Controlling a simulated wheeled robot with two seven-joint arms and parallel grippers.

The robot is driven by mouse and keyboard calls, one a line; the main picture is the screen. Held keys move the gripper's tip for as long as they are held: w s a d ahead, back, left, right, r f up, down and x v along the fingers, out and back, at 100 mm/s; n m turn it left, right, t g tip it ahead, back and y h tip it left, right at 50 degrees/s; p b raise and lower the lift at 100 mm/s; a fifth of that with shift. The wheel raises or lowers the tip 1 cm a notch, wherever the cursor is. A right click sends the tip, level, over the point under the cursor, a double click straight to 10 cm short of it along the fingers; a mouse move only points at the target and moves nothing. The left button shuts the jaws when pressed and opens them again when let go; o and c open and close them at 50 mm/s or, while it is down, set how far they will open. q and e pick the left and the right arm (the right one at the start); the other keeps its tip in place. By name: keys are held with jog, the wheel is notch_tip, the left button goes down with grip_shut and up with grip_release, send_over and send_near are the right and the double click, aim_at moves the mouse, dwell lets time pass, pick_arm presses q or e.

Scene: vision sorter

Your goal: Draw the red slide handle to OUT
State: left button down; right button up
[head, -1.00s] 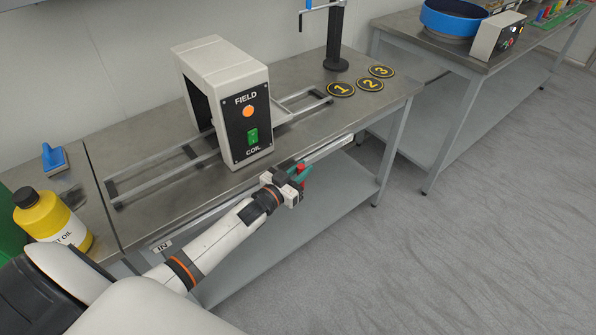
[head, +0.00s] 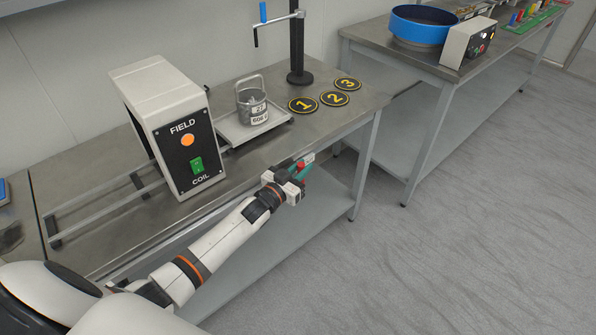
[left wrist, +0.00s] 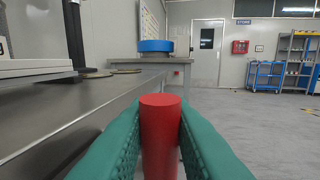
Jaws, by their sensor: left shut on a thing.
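The red slide handle (left wrist: 160,135) stands upright between the green finger pads of my left gripper (left wrist: 160,150) in the left wrist view. My left gripper is shut on it. In the head view only a bit of red shows at my left gripper (head: 301,170), by the bench's front edge near its right end. The OUT label cannot be made out; the gripper covers that part of the edge. A slide tray (head: 228,133) holding a metal canister (head: 252,108) sits on the rails, to the right of the FIELD COIL box (head: 185,155). My right gripper is not in view.
Three numbered black discs (head: 334,98) lie on the bench right of the tray. A black post (head: 298,50) with a blue-handled crank stands behind them. A second bench with a blue bowl (head: 420,25) stands at the right. The floor in front is clear.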

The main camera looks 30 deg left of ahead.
pick_arm(q)
jog(key=shift+w+d+r, duration=0.1)
jog(key=shift+w+d, duration=0.1)
jog(key=shift+w, duration=0.35)
jog(key=shift+r, duration=0.1)
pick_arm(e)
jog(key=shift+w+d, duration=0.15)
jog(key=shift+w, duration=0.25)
pick_arm(q)
jog(key=shift+r, duration=0.1)
jog(key=c, duration=1.4)
grip_release()
jog(key=shift+w+d, duration=0.1)
jog(key=shift+w, duration=0.05)
jog(key=shift+o, duration=0.4)
jog(key=shift+w+f, duration=0.1)
jog(key=shift+f, duration=0.15)
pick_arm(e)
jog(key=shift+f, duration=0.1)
pick_arm(q)
jog(key=shift+s, duration=0.25)
jog(key=s+a, duration=0.2)
jog(key=s, duration=0.9)
jog(key=shift+s+a, duration=0.15)
